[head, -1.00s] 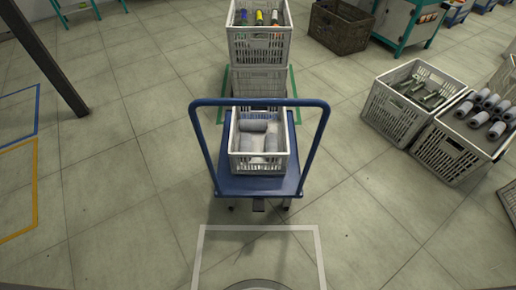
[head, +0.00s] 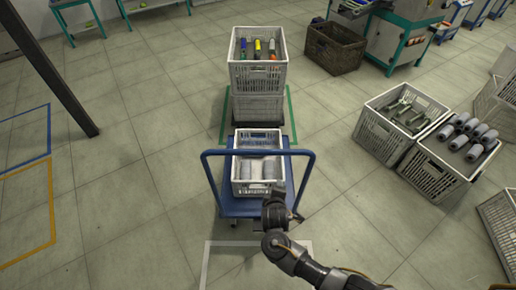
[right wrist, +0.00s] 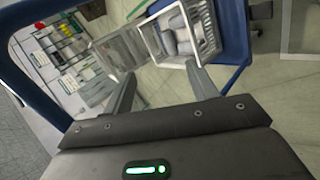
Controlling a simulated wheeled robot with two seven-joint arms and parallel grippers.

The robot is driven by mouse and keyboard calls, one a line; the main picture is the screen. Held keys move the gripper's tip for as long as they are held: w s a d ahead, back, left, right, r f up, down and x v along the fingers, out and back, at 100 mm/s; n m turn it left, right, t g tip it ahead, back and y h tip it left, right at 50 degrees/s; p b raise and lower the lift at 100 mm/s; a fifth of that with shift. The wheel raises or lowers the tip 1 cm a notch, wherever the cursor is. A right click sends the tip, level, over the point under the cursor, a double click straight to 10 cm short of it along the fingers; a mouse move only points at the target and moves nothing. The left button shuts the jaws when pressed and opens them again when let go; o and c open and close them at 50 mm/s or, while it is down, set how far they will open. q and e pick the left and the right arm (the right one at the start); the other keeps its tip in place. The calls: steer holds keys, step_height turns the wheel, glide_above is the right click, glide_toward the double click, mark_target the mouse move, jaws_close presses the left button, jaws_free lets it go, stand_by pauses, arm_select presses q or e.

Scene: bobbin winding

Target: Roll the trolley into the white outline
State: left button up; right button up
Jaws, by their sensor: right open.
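The blue trolley (head: 236,208) stands in the middle of the head view, its tall handle (head: 258,153) on the near side. A white crate (head: 242,188) with pale rolls sits on its deck; it also shows in the right wrist view (right wrist: 157,45). The white outline (head: 228,243) lies on the floor just nearer than the trolley, its near part out of frame and its right part behind my arm. My right gripper (head: 279,200) is open and empty at the trolley's near right side. In the right wrist view its fingers (right wrist: 162,75) point toward the crate, the blue handle at left.
Stacked crates (head: 258,75) stand close behind the trolley in a green outline (head: 224,118). Crates of metal parts (head: 375,135) and grey rolls (head: 435,165) are at right. A dark post (head: 55,80) is at left. Floor left of the trolley is clear.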

mark_target(258, 153)
arm_select(q)
step_height(258, 153, up, 6)
steer(key=p, duration=0.4)
arm_select(e)
steer(key=w+a+r+n+t+y, duration=0.1)
steer(key=a+r, duration=0.2)
steer(key=r, duration=0.6)
steer(key=a+r+n, duration=0.2)
steer(key=a+r, duration=0.2)
steer(key=r, duration=0.5)
steer(key=b+x, duration=0.5)
steer(key=b, duration=0.1)
steer(key=shift+w+f+b, duration=0.15)
steer(key=shift+f+b, duration=0.25)
arm_select(q)
step_height(258, 153, down, 9)
steer(key=b, duration=0.1)
steer(key=shift+a+b, duration=0.2)
steer(key=shift+b, duration=0.15)
arm_select(e)
steer(key=shift+x, duration=1.75)
steer(key=shift+w+a+r, duration=0.1)
steer(key=shift+w+r, duration=0.05)
arm_select(q)
steer(key=shift+r, duration=0.1)
arm_select(e)
jaws_close()
